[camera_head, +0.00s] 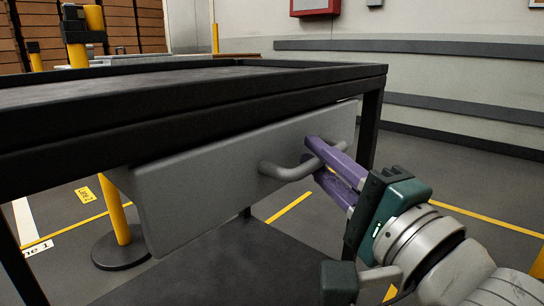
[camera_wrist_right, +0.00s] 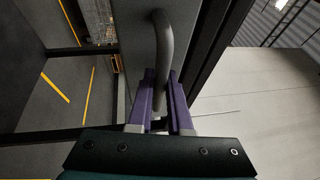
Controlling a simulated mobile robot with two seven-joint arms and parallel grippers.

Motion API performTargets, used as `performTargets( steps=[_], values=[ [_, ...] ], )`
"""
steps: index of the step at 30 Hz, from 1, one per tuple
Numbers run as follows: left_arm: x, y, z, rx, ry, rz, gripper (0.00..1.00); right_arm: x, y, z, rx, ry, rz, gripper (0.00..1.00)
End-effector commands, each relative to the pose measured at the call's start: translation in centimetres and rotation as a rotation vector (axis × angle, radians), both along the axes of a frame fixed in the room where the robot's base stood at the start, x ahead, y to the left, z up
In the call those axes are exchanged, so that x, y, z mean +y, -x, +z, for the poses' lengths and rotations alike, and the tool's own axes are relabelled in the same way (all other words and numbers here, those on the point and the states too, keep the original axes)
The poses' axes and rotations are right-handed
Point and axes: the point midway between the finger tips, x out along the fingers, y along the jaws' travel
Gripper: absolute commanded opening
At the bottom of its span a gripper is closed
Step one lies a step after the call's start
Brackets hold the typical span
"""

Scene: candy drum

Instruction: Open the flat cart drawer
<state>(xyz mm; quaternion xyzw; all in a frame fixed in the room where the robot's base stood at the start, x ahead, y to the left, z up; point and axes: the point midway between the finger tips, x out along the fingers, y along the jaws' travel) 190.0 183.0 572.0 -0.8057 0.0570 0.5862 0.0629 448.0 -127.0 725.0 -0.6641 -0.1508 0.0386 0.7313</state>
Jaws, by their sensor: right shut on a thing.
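The flat cart drawer (camera_head: 220,165) has a plain grey front panel under the black cart top (camera_head: 200,85). Its grey bar handle (camera_head: 283,172) sticks out from the right half of the panel. My right gripper (camera_head: 322,155) has purple fingers and is shut on the handle near its right end. In the right wrist view the handle (camera_wrist_right: 163,50) runs down between the purple fingers (camera_wrist_right: 160,95). The drawer front appears to stand slightly out from the cart frame. I cannot tell how far. My left gripper is not in view.
A black cart leg (camera_head: 369,130) stands just behind my right gripper. A lower cart shelf (camera_head: 205,268) lies below the drawer. A yellow post (camera_head: 116,212) on a round black base stands at left. The floor to the right is mostly clear.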

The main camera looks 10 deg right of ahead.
Motion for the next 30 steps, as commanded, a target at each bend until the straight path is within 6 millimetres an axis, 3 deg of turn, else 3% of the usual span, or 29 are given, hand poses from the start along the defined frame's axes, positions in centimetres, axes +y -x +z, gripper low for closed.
performTargets(
  steps=[5, 13, 22, 23, 30],
  values=[
    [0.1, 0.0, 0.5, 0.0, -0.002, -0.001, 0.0, -0.3, 0.4, 0.1, 0.004, 0.001, 0.0, 0.0],
    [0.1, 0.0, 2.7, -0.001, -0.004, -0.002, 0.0, -2.8, 3.5, 0.1, 0.005, 0.003, -0.002, 0.0],
    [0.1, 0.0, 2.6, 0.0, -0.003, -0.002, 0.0, -2.9, 3.7, 0.0, 0.0, 0.0, -0.002, 0.0],
    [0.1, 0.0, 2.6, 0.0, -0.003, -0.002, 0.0, -2.9, 3.7, 0.0, 0.0, 0.0, -0.002, 0.21],
    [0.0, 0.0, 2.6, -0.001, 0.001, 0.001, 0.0, -2.9, 3.6, 0.0, 0.0, 0.0, -0.002, 0.47]
  ],
)
